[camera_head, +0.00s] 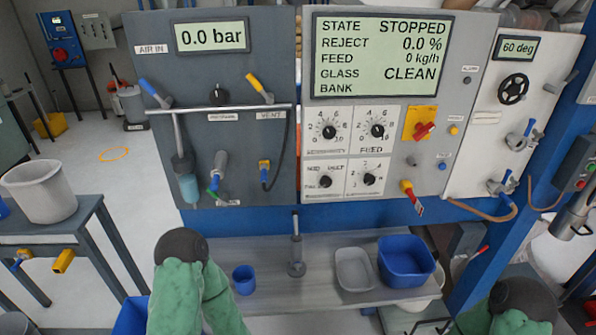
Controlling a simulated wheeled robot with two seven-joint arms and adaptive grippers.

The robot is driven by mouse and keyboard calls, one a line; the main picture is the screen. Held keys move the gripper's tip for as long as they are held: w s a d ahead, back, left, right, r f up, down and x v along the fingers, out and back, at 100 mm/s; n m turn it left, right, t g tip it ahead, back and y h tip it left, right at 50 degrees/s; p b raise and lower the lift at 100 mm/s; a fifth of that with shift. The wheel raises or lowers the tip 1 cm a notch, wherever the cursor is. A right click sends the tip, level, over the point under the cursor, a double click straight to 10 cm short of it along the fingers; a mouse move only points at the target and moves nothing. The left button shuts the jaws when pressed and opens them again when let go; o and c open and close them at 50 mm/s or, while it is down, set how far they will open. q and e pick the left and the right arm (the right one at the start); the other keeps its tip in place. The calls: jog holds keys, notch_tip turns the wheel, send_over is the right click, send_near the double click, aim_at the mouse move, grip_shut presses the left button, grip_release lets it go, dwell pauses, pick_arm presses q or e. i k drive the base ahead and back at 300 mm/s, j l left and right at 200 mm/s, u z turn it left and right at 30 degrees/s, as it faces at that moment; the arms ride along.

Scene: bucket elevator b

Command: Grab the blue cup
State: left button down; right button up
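The blue cup (244,280) is small and stands upright on the grey bench (320,299) below the control panels. Its open top faces up, and nothing is touching it. My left arm rises from the bottom edge in a green sleeve with a dark rounded joint, just left of the cup. My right arm shows the same kind of green sleeve and dark joint at the lower right, well away from the cup. Neither gripper's fingers show in this view.
A grey upright metal fixture (296,256) stands right of the cup. Further right are a grey tray (355,269) and a larger blue tub (406,262). A blue bin (131,316) is low at left. A whitish bucket (39,191) stands on the side table (62,221).

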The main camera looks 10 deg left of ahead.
aim_at(243, 277)
jog(key=j+u, duration=0.15)
jog(key=u, duration=0.2)
jog(key=j+u, duration=0.15)
jog(key=u, duration=0.25)
